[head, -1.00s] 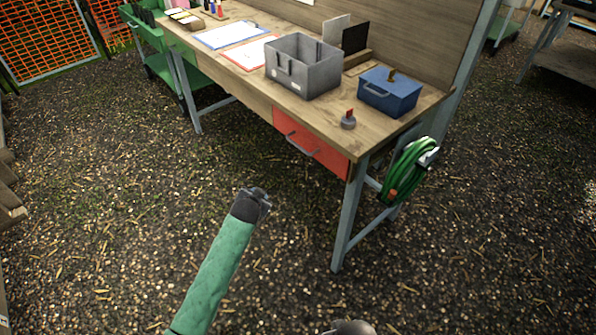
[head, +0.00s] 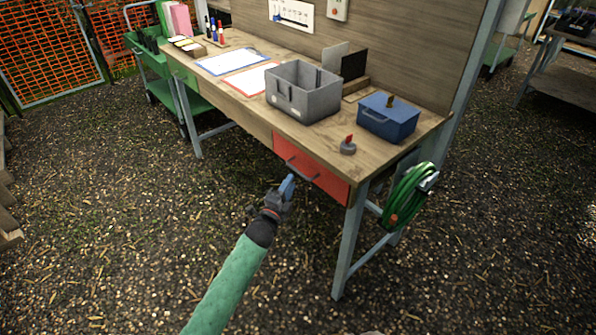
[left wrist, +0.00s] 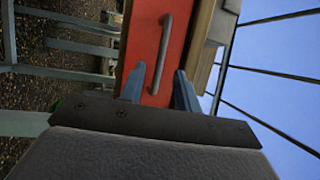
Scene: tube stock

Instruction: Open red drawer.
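The red drawer (head: 311,170) sits shut under the right part of the wooden workbench, with a grey bar handle (head: 301,170) on its front. In the left wrist view the red drawer front (left wrist: 151,62) and its handle (left wrist: 162,53) are straight ahead. My left gripper (head: 287,187) is in front of the drawer, just below and left of the handle. In the left wrist view its two blue fingers (left wrist: 158,84) are apart with nothing between them, short of the handle. My right gripper is not in view.
The workbench (head: 240,98) bears a grey bin (head: 303,100), a blue box (head: 388,120) and a small red-topped object (head: 348,146). A green hose (head: 405,198) hangs at its right end. The gravel ground before it is clear.

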